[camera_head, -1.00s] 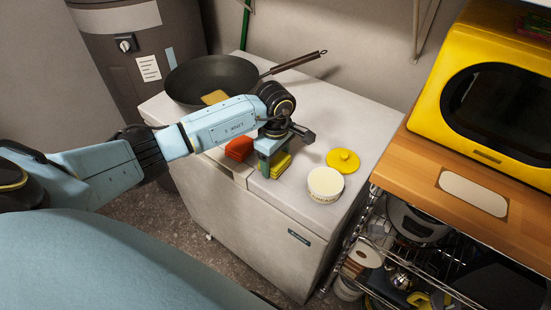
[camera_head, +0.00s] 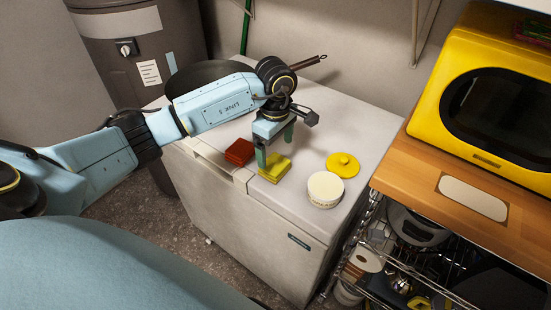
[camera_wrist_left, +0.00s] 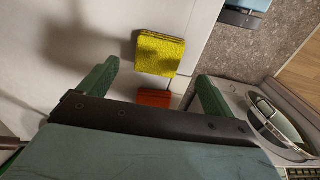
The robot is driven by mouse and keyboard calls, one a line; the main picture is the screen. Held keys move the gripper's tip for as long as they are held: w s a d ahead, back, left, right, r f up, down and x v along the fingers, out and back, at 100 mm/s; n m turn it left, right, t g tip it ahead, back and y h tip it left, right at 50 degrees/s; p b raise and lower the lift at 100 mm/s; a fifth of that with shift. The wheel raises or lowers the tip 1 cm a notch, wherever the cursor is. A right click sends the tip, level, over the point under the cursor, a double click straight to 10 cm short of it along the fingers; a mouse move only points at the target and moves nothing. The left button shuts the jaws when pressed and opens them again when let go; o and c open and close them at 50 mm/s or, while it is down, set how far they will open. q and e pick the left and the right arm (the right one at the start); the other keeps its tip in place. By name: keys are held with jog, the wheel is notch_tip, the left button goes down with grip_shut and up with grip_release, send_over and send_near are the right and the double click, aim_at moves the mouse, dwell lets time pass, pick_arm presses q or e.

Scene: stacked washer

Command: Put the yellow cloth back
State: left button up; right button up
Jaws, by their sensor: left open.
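The yellow cloth (camera_head: 276,168), a folded square stack, lies on the white chest top (camera_head: 300,235) just right of the red cloth (camera_head: 239,152). My left gripper (camera_head: 276,156) is open and empty over the yellow cloth, its green fingers pointing down and apparently above it. In the left wrist view the yellow cloth (camera_wrist_left: 160,53) shows beyond the gap between the open fingers (camera_wrist_left: 158,73), with the red cloth (camera_wrist_left: 153,98) partly hidden by the gripper body. My right gripper is not in view.
A white tub (camera_head: 325,188) and a yellow lid (camera_head: 342,163) stand right of the cloth. A dark pan (camera_head: 200,75) sits at the back left, largely hidden by my arm. A wooden counter with a yellow microwave (camera_head: 490,95) is at the right.

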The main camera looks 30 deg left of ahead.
aim_at(275, 164)
pick_arm(q)
notch_tip(275, 164, up, 5)
jog(key=shift+r, duration=0.15)
